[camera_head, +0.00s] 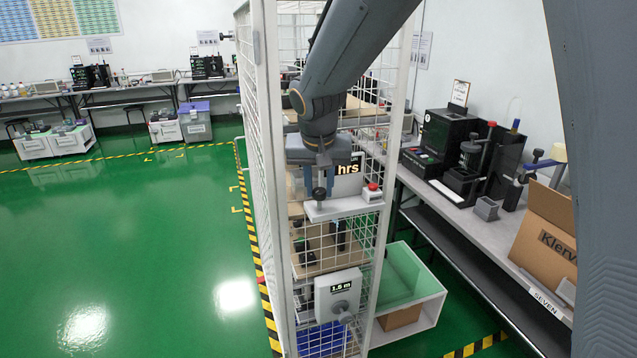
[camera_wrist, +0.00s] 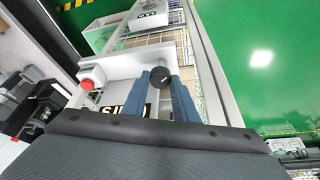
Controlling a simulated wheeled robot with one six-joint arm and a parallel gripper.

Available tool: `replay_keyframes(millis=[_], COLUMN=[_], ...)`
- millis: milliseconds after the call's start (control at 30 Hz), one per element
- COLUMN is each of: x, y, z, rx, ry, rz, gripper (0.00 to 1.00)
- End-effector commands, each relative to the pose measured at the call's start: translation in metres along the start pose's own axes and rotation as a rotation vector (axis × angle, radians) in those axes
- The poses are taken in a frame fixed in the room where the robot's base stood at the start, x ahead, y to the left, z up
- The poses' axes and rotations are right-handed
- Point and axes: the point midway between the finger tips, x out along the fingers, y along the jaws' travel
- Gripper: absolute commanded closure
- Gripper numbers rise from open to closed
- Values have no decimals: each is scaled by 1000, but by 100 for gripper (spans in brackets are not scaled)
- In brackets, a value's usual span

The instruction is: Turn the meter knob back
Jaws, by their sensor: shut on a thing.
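My gripper (camera_head: 313,183) points down at a white panel (camera_head: 345,205) mounted on the mesh cage. In the wrist view its two blue fingers (camera_wrist: 165,82) are shut on a black round knob (camera_wrist: 160,77). That knob (camera_head: 319,193) also shows in the head view, just under the fingers. Lower on the cage is a grey box reading "1.5 m" (camera_head: 338,289) with a grey knob (camera_head: 342,311), apart from my gripper.
A red button (camera_head: 372,187) sits on the panel's right, close to the fingers. White mesh and posts (camera_head: 259,150) surround the panel. A bench (camera_head: 460,200) with black devices and a cardboard box (camera_head: 548,228) stands right. Green floor (camera_head: 130,240) at left is open.

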Motion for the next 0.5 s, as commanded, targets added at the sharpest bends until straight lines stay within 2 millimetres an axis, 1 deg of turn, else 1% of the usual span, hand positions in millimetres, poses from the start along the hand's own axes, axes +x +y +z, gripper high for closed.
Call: replay_keyframes(millis=[33, 500], x=[-4, 0], y=[1, 3], z=[-2, -4], rx=[-34, -397], ry=[4, 7], rz=[-18, -170], gripper=[96, 96])
